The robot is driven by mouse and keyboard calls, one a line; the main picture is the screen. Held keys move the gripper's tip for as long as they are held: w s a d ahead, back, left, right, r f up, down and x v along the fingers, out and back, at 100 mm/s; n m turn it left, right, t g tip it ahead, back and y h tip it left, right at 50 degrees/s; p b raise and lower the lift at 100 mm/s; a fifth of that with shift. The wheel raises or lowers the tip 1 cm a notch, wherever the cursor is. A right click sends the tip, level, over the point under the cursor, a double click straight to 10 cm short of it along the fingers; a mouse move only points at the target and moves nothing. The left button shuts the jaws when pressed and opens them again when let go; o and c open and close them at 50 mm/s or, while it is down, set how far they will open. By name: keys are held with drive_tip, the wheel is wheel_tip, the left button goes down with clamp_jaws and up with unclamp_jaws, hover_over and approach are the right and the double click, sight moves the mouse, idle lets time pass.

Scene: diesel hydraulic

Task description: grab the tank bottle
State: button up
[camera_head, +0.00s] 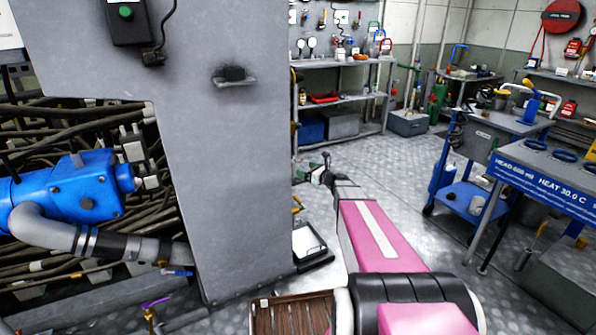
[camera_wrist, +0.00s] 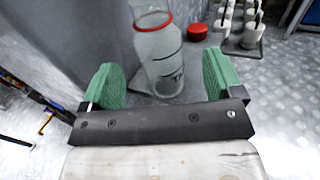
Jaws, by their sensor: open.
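The tank bottle (camera_wrist: 160,58) is clear, with a red band at its neck and dark markings on its side. In the wrist view it stands upright on a grey surface, and its top is cut off by the picture edge. My gripper (camera_wrist: 159,66) is open, with one green pad to the left of the bottle and one to the right. Gaps show on both sides, and the pads do not appear to touch it. In the head view my gripper (camera_head: 326,170) is small at the end of my pink arm; I cannot make out the bottle there.
A red cap (camera_wrist: 197,31) lies just behind and right of the bottle. A rack with white cylinders (camera_wrist: 242,28) stands farther right. A large grey cabinet (camera_head: 220,150) is close on the left of my arm. A blue cart (camera_head: 470,195) stands right, with open floor between.

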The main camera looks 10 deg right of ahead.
drive_tip(key=shift+x, duration=2.7)
drive_tip(key=shift+s+f, duration=0.1)
drive_tip(key=shift+f, duration=0.05)
drive_tip(key=c, duration=1)
